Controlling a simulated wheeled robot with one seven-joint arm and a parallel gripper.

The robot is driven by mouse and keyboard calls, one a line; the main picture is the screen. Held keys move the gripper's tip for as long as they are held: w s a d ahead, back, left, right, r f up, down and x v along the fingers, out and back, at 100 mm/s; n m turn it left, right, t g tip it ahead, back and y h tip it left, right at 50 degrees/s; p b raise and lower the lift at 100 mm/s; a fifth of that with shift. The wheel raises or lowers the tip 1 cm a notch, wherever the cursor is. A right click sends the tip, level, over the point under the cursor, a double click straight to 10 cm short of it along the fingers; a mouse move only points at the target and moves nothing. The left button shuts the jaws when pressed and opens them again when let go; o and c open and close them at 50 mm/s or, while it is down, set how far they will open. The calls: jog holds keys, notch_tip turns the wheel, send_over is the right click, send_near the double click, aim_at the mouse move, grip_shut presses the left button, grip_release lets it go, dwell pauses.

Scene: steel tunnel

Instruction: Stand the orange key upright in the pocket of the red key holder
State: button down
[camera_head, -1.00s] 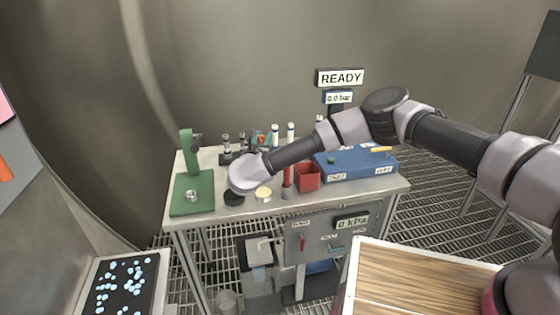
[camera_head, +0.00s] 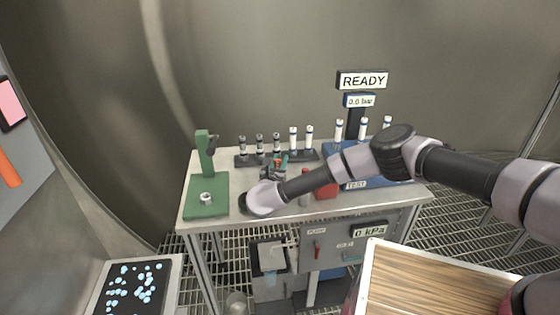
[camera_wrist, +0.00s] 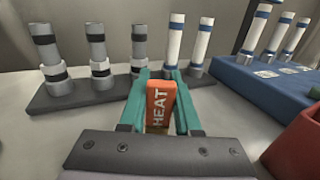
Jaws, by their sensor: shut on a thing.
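My gripper (camera_wrist: 161,110) has teal fingers closed on the orange key (camera_wrist: 160,100), a block marked HEAT, in the wrist view. The key lies between the fingers and points away from the wrist. In the head view my gripper (camera_head: 279,164) shows small beyond my wrist, in front of the black rack. A red box, likely the key holder, shows partly at the right edge of the wrist view (camera_wrist: 298,146). In the head view this red box (camera_head: 326,191) is partly hidden behind my arm. It stands apart from the key, to its right. Its pocket cannot be seen clearly.
A black rack (camera_wrist: 75,93) with several grey and white cylinders stands just beyond my gripper. A blue block (camera_wrist: 252,76) with white tubes is at the right. A green stand (camera_head: 207,197) is on the table's left. The READY sign (camera_head: 362,80) rises at the back.

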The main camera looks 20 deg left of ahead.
jog(key=shift+f, duration=0.1)
jog(key=c, duration=0.6)
grip_release()
jog(key=shift+s, duration=0.15)
jog(key=s, duration=0.4)
jog(key=s+d, duration=0.1)
jog(key=s, duration=0.2)
jog(key=s+d, duration=0.1)
jog(key=s, duration=0.3)
jog(key=shift+s, duration=0.3)
jog(key=shift+a+r, duration=0.1)
jog(key=shift+r, duration=0.1)
